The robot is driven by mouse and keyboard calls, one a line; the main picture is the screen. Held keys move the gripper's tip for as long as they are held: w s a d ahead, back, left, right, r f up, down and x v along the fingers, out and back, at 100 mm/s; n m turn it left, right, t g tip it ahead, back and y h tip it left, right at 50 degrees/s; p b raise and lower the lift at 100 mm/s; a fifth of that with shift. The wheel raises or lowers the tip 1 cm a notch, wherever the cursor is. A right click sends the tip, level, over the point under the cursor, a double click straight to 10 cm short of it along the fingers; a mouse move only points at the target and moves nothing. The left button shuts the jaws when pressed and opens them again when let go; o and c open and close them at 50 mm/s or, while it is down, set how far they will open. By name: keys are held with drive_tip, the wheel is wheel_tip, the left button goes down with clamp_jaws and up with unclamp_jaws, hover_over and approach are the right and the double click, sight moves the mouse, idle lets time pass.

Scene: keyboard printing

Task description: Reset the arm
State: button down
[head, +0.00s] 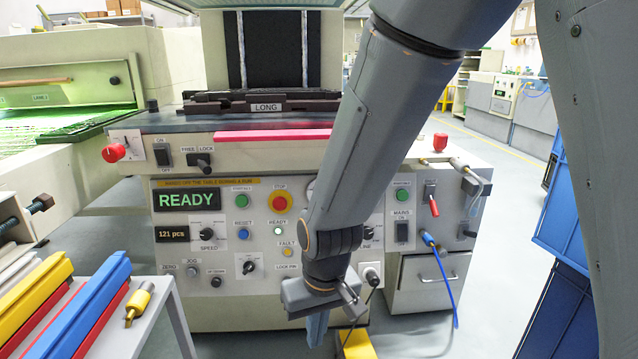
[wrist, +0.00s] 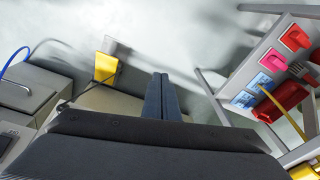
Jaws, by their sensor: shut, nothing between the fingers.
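My arm hangs down across the right half of the head view, in front of the printing machine (head: 230,285). My gripper (head: 316,330) is at its lower end, low in front of the machine's lower panel, pointing down. Its fingers are shut together with nothing between them. In the wrist view the closed fingers of my gripper (wrist: 163,97) show at the middle, above the floor. The gripper appears apart from the machine and the cart.
A cart (head: 165,320) with yellow and blue bars stands at the lower left. A yellow pedal or block (head: 358,345) is on the floor by the gripper; it also shows in the wrist view (wrist: 106,67). Blue crates (head: 565,200) stand at the right. A blue cable (head: 447,280) hangs by the cabinet.

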drive_tip(key=s+r+n+g, duration=0.1)
drive_tip(key=s+r, duration=0.4)
drive_tip(key=s, duration=0.2)
drive_tip(key=s+r+n, duration=0.1)
drive_tip(key=s+r, duration=0.4)
drive_tip(key=s, duration=0.2)
drive_tip(key=d+r+m+p, duration=0.3)
drive_tip(key=d+r+p, duration=0.7)
drive_tip(key=r+p, duration=0.3)
drive_tip(key=d+r+m+h+p, duration=0.1)
drive_tip(key=d+r+m+p, duration=0.2)
drive_tip(key=d+r+p, duration=0.7)
wheel_tip(320, 180, up, 3)
drive_tip(key=p, duration=0.7)
drive_tip(key=shift+s+p, duration=0.3)
drive_tip(key=shift+p, duration=0.1)
drive_tip(key=shift+f, duration=0.1)
